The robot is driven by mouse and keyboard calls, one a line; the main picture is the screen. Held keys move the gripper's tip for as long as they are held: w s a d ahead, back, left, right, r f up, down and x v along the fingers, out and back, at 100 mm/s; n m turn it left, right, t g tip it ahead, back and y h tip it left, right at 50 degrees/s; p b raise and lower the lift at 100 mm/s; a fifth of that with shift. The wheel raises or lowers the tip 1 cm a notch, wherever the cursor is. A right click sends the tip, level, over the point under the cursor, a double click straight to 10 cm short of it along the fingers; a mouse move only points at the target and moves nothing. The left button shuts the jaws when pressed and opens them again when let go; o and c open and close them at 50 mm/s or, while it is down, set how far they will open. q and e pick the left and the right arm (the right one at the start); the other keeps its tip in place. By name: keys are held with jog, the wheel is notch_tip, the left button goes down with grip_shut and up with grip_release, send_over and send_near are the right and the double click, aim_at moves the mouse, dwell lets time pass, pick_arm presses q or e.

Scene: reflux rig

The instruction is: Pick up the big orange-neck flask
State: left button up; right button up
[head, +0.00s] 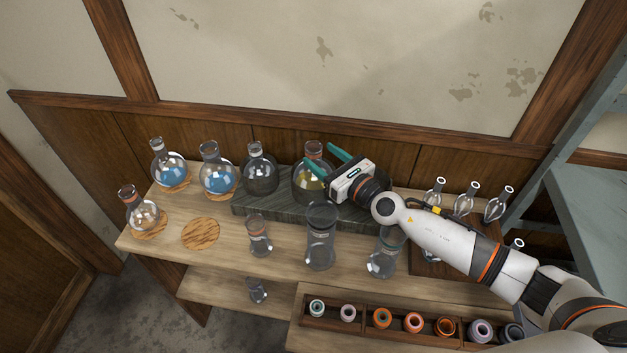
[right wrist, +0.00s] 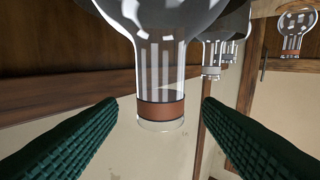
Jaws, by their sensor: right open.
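The big orange-neck flask (head: 309,187) is round, clear glass with yellowish contents, and stands upright on the dark raised slab. Its orange-brown neck band (right wrist: 160,110) is large in the right wrist view, where the flask appears upside down. My right gripper (head: 327,158) is open beside and around the neck level, with a green finger on either side. In the right wrist view the neck lies between the two fingers (right wrist: 160,106), with a gap on both sides. The gripper partly covers the flask's right side in the head view. My left gripper is not in view.
A grey-neck flask (head: 260,176) stands left of it on the slab (head: 245,208). Blue-filled flasks (head: 218,181) and a smaller orange-neck flask (head: 143,217) sit on cork rings further left. Glass vessels (head: 320,242) stand in front. An empty ring (head: 201,233) lies front left.

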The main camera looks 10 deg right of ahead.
aim_at(309, 146)
jog(key=x, duration=0.6)
jog(key=shift+s, duration=0.1)
jog(key=shift+r, duration=0.1)
grip_shut()
